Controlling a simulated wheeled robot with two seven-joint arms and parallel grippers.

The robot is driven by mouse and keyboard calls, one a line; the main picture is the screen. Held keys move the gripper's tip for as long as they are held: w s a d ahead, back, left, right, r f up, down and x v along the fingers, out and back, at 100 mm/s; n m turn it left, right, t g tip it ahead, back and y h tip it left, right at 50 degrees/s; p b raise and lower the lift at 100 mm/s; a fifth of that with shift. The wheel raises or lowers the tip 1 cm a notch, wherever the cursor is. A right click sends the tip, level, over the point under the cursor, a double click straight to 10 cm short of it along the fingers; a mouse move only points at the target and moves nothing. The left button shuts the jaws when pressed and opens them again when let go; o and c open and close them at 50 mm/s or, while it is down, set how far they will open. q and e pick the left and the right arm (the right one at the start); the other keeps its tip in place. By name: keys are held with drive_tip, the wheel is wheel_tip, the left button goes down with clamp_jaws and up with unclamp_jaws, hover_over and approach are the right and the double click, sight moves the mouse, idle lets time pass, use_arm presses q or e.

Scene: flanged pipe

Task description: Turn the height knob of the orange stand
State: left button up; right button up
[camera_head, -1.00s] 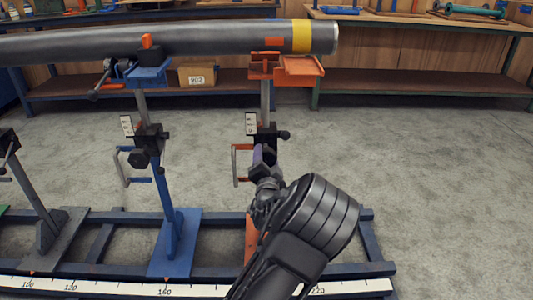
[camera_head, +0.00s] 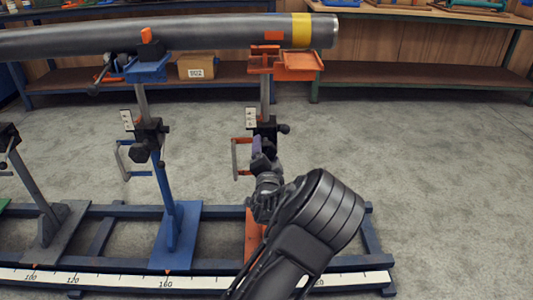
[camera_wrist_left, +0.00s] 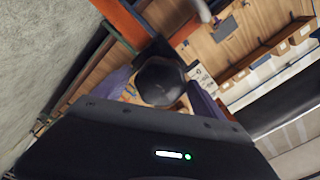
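The orange stand (camera_head: 253,232) stands under the right end of the grey pipe (camera_head: 200,38), with an orange top bracket (camera_head: 298,66) and a black clamp block (camera_head: 265,127) on its post. My left gripper (camera_head: 258,148) is right in front of this block and hides its front knob in the head view. In the left wrist view, the round black knob (camera_wrist_left: 160,80) lies between the two purplish fingers of my left gripper (camera_wrist_left: 160,94). Narrow gaps seem to show beside the knob, so the fingers look open around it. My right gripper is not in view.
A blue stand (camera_head: 173,235) with its own black knob and crank is to the left, and a grey stand (camera_head: 50,225) further left. A dark blue rail frame (camera_head: 371,245) with a scale carries them. Floor to the right is clear; benches stand behind.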

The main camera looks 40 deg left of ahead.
use_arm(q)
drive_tip(key=shift+s+d, duration=0.1)
drive_tip(key=p+v, duration=0.2)
drive_tip(key=v, duration=0.5)
drive_tip(key=shift+s+d, duration=0.2)
idle(0.5)
